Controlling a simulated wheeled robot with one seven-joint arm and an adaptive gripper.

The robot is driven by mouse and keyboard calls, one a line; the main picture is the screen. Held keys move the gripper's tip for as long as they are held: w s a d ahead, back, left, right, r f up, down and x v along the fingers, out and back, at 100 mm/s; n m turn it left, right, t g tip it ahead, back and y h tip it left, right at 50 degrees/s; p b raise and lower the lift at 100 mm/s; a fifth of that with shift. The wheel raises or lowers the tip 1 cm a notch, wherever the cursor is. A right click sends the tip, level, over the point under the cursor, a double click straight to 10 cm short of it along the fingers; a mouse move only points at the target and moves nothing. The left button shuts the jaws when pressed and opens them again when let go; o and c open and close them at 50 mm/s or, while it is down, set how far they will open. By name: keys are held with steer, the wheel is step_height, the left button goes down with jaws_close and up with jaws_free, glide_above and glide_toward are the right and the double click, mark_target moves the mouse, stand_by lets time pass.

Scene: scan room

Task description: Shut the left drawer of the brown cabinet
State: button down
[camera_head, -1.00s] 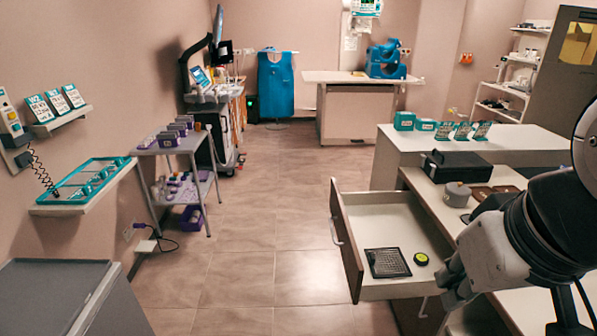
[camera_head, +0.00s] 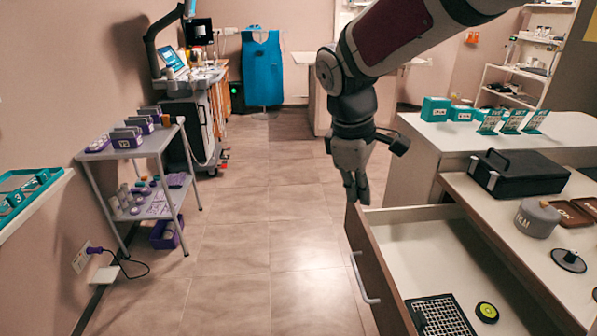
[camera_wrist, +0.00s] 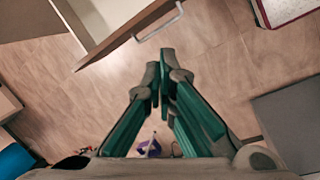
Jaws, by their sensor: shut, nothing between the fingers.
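The brown cabinet's drawer (camera_head: 375,275) is pulled out, with its brown front and pale handle facing left. Inside it lie a black grid tray (camera_head: 441,318) and a yellow-green round item (camera_head: 487,312). My gripper (camera_head: 358,200) is shut and empty, pointing down near the far end of the drawer front. In the wrist view my gripper's fingers (camera_wrist: 163,75) are together, and the drawer front with its handle (camera_wrist: 158,22) shows beyond the tips. I cannot tell whether the fingers touch the drawer. The rest of the cabinet is partly cut off.
A black case (camera_head: 519,174), a grey film pot (camera_head: 537,218) and a dark disc (camera_head: 569,260) stand on the cabinet top. A grey cart (camera_head: 150,150) with purple boxes stands at left. The tiled floor (camera_head: 270,250) between is clear.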

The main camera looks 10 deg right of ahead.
steer(key=w+a+f+n+g+b, duration=0.1)
steer(key=w+a+f+n+b, duration=0.2)
steer(key=w+f, duration=0.5)
steer(key=w+a+f+n+g+b, duration=0.1)
steer(key=w+a+f+n+b, duration=0.25)
steer(key=f, duration=0.95)
steer(key=w+d+f+b, duration=0.1)
steer(key=d+f+b, duration=0.1)
steer(key=d+f, duration=0.6)
steer(key=shift+w+f+h, duration=0.15)
steer(key=shift+f+h, duration=0.25)
steer(key=shift+f, duration=0.55)
steer(key=shift+d, duration=0.15)
steer(key=d+p, duration=0.5)
steer(key=d, duration=3.1)
